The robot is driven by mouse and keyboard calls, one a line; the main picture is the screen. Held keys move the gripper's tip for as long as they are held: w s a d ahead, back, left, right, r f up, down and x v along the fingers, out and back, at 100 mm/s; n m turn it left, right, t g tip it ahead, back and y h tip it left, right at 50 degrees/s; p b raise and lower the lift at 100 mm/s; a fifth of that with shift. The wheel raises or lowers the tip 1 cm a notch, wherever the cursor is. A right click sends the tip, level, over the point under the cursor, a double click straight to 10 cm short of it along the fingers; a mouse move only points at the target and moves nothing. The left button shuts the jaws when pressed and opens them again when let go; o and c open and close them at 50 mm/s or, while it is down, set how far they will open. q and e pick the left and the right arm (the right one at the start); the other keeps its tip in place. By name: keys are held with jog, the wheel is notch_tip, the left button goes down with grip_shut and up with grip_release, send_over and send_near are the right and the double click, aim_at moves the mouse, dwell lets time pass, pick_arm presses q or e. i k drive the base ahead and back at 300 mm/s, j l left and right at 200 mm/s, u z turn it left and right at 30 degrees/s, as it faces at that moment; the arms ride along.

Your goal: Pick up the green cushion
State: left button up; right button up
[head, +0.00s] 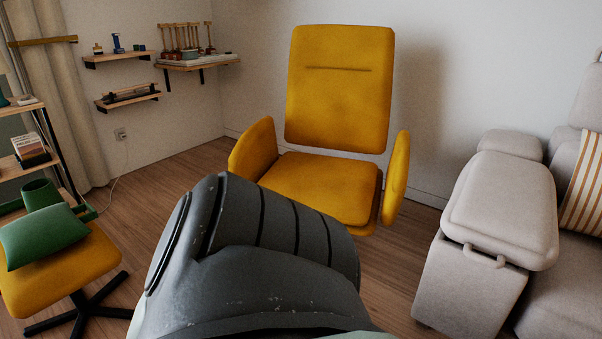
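The green cushion (42,235) lies on top of a yellow footstool (88,262) at the left edge of the head view. It looks slightly tilted, and its left end is cut off by the picture edge. A large dark grey link of my own arm fills the lower middle of the view. Neither of my grippers shows, and nothing is seen touching the cushion.
A yellow armchair (322,188) stands in the middle behind my arm. A light grey sofa (500,208) with a striped pillow (582,190) is at the right. A shelf unit (50,150) stands behind the footstool. Wooden floor (150,205) lies open between footstool and armchair.

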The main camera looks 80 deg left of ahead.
aim_at(36, 235)
jog(key=u, duration=1.05)
jog(key=l+u, duration=0.1)
jog(key=u, duration=0.95)
jog(key=l+u, duration=0.15)
jog(key=u, duration=0.9)
jog(key=l+u, duration=0.1)
jog(key=u, duration=1)
